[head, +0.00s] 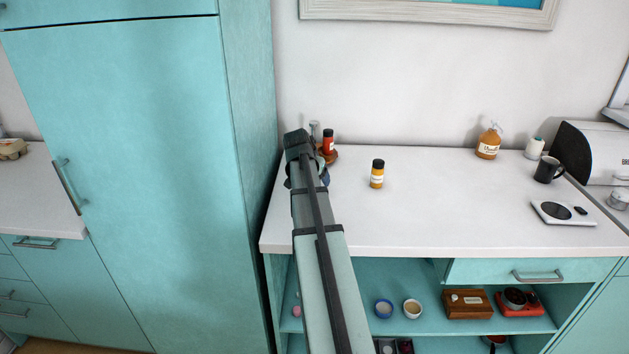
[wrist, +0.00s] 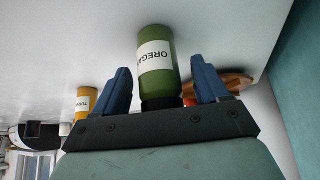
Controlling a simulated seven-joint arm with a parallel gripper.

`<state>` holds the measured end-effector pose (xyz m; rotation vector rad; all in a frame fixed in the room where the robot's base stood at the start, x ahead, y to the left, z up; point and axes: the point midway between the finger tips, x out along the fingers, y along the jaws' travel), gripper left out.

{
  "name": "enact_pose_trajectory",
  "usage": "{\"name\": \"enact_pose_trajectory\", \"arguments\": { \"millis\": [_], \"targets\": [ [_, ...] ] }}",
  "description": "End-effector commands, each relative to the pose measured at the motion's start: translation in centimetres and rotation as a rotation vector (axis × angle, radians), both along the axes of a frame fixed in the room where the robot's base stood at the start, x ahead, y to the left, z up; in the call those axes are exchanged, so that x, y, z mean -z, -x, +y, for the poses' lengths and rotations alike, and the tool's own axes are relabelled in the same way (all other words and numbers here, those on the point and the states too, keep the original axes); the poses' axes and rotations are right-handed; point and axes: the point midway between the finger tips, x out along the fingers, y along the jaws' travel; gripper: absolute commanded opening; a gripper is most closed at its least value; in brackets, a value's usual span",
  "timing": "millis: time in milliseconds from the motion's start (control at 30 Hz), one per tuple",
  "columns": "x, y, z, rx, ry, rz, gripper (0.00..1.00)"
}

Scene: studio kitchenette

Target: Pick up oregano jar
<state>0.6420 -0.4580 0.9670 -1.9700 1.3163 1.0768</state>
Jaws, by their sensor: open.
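The oregano jar (wrist: 156,62) is green with a white "OREGA…" label and a black lid. It appears upside down in the wrist view, its base against the white counter. My gripper (wrist: 158,68) is open, with one blue finger on each side of the jar. A gap shows between each finger and the glass, and the lid end is close to the palm. In the head view my arm hides the oregano jar and most of the gripper.
An orange-yellow jar (head: 377,175) stands to the right on the white counter (head: 440,215). A red jar (head: 328,143) is behind my gripper by a round wooden piece (wrist: 228,82). The tall teal cabinet (head: 150,150) is close on the left. The counter's middle is clear.

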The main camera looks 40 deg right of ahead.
Motion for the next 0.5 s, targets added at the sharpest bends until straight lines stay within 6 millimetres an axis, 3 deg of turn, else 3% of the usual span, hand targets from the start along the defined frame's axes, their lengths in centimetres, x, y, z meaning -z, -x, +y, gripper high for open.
{"name": "enact_pose_trajectory", "arguments": {
  "millis": [133, 500],
  "targets": [
    [-0.04, 0.01, 0.01, 0.000, 0.000, 0.000, 0.73],
    [-0.06, 0.02, 0.03, 0.000, 0.000, 0.000, 0.37]
  ]
}}
